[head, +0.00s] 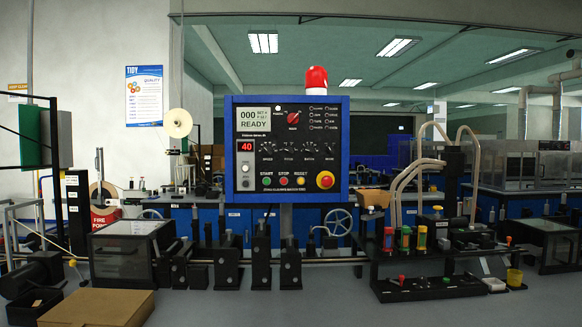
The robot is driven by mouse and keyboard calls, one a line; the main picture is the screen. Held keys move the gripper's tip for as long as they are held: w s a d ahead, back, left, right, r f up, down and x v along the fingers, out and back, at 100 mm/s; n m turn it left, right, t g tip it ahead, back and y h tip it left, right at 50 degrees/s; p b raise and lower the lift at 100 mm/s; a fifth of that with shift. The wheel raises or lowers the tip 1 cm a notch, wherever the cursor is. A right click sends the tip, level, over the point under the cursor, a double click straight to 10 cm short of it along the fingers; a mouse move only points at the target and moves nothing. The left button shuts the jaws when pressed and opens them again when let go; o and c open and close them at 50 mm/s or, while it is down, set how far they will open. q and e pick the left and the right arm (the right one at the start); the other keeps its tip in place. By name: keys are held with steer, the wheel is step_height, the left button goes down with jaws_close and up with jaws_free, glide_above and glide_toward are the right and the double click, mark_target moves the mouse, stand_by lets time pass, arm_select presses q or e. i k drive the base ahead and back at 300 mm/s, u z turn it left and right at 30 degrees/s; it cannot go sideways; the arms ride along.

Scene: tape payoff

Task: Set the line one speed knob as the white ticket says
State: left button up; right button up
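A blue-framed control panel (342,150) stands upright in the middle of the view. Its screen (253,119) reads 000 and READY, and a red display (246,147) reads 40. A row of small black knobs runs across its middle; the leftmost, the speed knob (267,160), has a tiny label that seems to read SPEED. Its pointer direction is too small to tell. A larger red knob (293,117) sits above. I cannot pick out the white ticket with certainty; a small white card (487,266) lies at the right, its text unreadable. Neither gripper is in view.
Green, red and yellow buttons and a red emergency stop (325,180) line the panel's bottom. Black machine blocks (290,265) stand below it on the grey bench. A brown box (95,307) is at front left, a black fixture (425,288) at right. The front middle is clear.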

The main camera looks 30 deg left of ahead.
mark_target(267, 150)
steer(key=k, duration=0.5)
steer(key=u, duration=2.1)
steer(key=i, duration=0.15)
steer(key=z, duration=1.3)
